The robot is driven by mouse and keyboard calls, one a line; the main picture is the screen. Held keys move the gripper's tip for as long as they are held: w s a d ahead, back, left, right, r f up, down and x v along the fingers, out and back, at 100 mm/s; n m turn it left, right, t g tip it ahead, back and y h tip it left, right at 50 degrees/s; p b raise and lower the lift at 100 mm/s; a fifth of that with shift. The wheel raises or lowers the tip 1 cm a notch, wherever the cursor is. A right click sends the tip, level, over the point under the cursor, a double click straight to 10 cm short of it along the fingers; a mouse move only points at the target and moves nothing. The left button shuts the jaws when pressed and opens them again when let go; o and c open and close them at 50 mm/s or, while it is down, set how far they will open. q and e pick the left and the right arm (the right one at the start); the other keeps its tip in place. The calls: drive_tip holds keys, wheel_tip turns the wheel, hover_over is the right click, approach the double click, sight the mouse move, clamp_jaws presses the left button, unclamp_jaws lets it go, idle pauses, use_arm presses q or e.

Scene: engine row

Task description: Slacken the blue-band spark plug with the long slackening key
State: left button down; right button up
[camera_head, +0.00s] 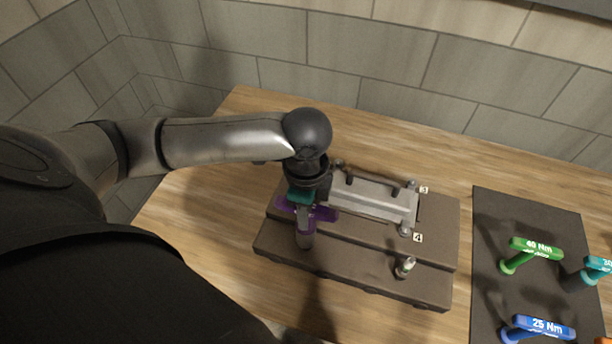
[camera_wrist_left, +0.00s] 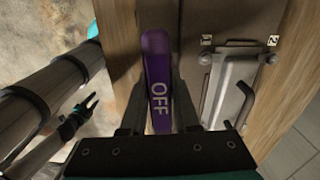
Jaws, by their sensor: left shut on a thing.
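The long slackening key is purple with a cross handle (camera_head: 325,213) marked OFF; the handle also shows in the left wrist view (camera_wrist_left: 158,75). My left gripper (camera_head: 301,195) is shut on this handle, and its two fingers (camera_wrist_left: 159,115) flank it in the wrist view. The key's shaft (camera_head: 305,238) points down, roughly upright, over the left part of the block's front step. What lies under its tip is hidden, and I cannot tell whether it is seated. I cannot make out a blue band. A pale plug with a greenish mark (camera_head: 405,267) stands at the step's right.
The brown stepped engine block (camera_head: 370,275) carries a grey cover (camera_head: 372,197) with number tags, including 3 and 4. A dark mat (camera_head: 490,215) at right holds green 40 Nm (camera_head: 537,247), blue 25 Nm (camera_head: 543,327) and teal (camera_head: 597,265) keys. Bare wood lies left of the block.

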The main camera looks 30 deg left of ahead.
use_arm(q)
drive_tip(key=m, duration=0.6)
drive_tip(key=shift+w+r+m, duration=0.1)
drive_tip(key=shift+m, duration=0.3)
drive_tip(key=m, duration=0.7)
drive_tip(key=n, duration=1.2)
drive_tip(key=shift+n, duration=0.3)
drive_tip(key=n, duration=0.4)
drive_tip(key=shift+r, duration=0.1)
